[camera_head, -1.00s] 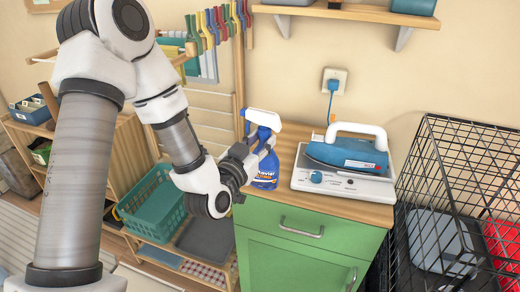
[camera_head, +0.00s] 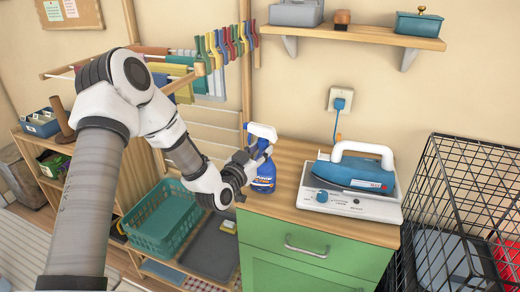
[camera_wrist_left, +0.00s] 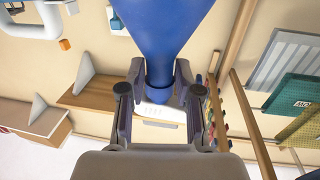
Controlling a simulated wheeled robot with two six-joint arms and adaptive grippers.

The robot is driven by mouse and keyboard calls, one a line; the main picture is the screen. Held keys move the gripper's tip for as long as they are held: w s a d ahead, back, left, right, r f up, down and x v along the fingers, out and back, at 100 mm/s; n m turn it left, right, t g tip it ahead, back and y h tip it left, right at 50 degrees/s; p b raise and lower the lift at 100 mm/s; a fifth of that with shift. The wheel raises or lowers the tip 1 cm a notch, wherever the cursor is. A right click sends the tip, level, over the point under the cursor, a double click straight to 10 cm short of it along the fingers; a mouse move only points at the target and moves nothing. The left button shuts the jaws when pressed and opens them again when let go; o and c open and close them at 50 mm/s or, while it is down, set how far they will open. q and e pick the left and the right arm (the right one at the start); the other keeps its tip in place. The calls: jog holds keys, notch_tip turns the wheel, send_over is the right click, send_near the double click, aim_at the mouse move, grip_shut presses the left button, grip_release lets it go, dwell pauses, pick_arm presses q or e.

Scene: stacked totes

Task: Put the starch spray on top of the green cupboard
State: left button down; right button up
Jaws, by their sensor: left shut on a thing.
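The starch spray, a blue bottle with a white trigger head (camera_head: 263,178), appears upright at the left end of the green cupboard's wooden top. My left gripper (camera_head: 256,158) is shut on it just below the head, reaching in from the left. In the left wrist view the bottle's blue body (camera_wrist_left: 160,30) widens away from the neck, which sits between the two fingers (camera_wrist_left: 160,92). The green cupboard (camera_head: 310,248) has a drawer with a metal handle. I cannot tell whether the bottle's base touches the top. My right gripper is not in view.
A blue iron on a white base (camera_head: 350,200) fills the cupboard top's right part. A black wire cage (camera_head: 460,210) stands to the right. A wall shelf (camera_head: 355,34) hangs above. A teal basket (camera_head: 160,222) and drying rack (camera_head: 185,75) are at left.

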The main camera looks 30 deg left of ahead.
pick_arm(q)
jog(key=shift+s, duration=0.1)
jog(key=c, duration=0.8)
grip_release()
jog(key=shift+d, duration=0.1)
